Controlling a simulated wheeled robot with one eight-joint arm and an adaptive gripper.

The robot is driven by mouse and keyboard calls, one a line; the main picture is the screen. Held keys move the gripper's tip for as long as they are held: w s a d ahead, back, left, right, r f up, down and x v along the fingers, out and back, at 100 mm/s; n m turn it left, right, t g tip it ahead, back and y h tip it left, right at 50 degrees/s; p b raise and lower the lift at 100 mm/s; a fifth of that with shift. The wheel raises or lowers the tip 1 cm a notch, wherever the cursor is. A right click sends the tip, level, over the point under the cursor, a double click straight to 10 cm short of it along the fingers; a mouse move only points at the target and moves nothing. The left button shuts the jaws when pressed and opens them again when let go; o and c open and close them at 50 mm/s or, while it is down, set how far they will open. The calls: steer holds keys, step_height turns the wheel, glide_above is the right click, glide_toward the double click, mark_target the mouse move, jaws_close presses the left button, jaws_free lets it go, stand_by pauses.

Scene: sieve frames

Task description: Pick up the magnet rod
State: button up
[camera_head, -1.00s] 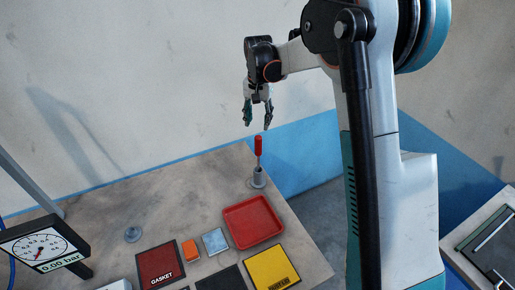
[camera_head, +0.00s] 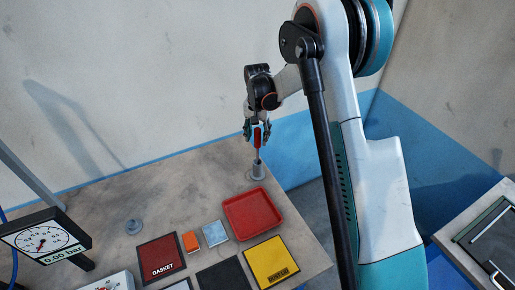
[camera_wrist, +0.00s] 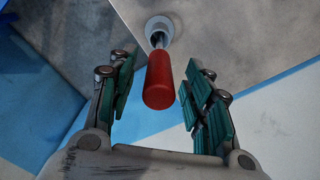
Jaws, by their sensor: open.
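The magnet rod (camera_head: 257,137) has a red handle and a thin metal shaft. It stands upright in a grey holder (camera_head: 257,173) near the far edge of the table. In the wrist view the red handle (camera_wrist: 158,82) points toward the camera, with the holder (camera_wrist: 159,27) beyond it. My gripper (camera_head: 257,134) is pointing down at the rod. Its teal fingers (camera_wrist: 160,98) are open, one on each side of the handle, with a visible gap on both sides. The lower shaft end is hidden in the holder.
A red tray (camera_head: 252,213) lies just in front of the holder. Nearby are an orange block (camera_head: 191,241), a light blue block (camera_head: 215,233), a red GASKET mat (camera_head: 161,261) and a yellow mat (camera_head: 270,262). A pressure gauge (camera_head: 42,240) stands at the left.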

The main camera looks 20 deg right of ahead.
mark_target(257, 140)
steer(key=shift+f, duration=1.6)
steer(key=shift+s, duration=0.1)
steer(key=shift+c, duration=0.2)
jaws_close()
steer(key=shift+r, duration=0.1)
